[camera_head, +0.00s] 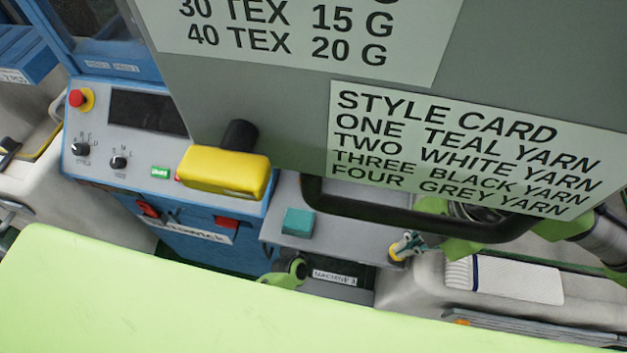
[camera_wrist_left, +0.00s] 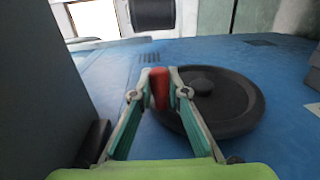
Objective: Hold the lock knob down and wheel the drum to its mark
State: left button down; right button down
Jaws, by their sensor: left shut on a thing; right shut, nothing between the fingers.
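In the left wrist view my left gripper (camera_wrist_left: 159,86) is shut on a red grip (camera_wrist_left: 159,92). The grip stands at the near left rim of a black round wheel (camera_wrist_left: 235,108) with a raised hub, on a blue machine face. In the head view my right gripper (camera_head: 400,247) is shut, with nothing seen between its fingers. Its tips are down at a small yellow-ringed knob (camera_head: 394,254) on the grey machine; I cannot tell how far the knob is pressed. My left gripper's fingers are not visible in the head view. I cannot make out the drum's mark.
A grey panel with a style card (camera_head: 465,150) and a black bar handle (camera_head: 430,222) hangs in front. Behind are a yellow block (camera_head: 225,172), a teal block (camera_head: 298,222) and a control panel with a red button (camera_head: 76,98). White ribbed fabric (camera_head: 515,280) lies at right.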

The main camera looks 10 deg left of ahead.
pick_arm(q)
jog(key=shift+s+f, duration=0.25)
pick_arm(e)
jog(key=shift+f, duration=0.2)
jog(key=shift+s, duration=0.15)
pick_arm(q)
jog(key=s+f, duration=0.3)
jog(key=f, duration=0.3)
jog(key=shift+s+f, duration=0.3)
jog(key=shift+f, duration=0.15)
dwell(0.3)
jog(key=c, duration=2)
grip_release()
jog(key=shift+o, duration=0.2)
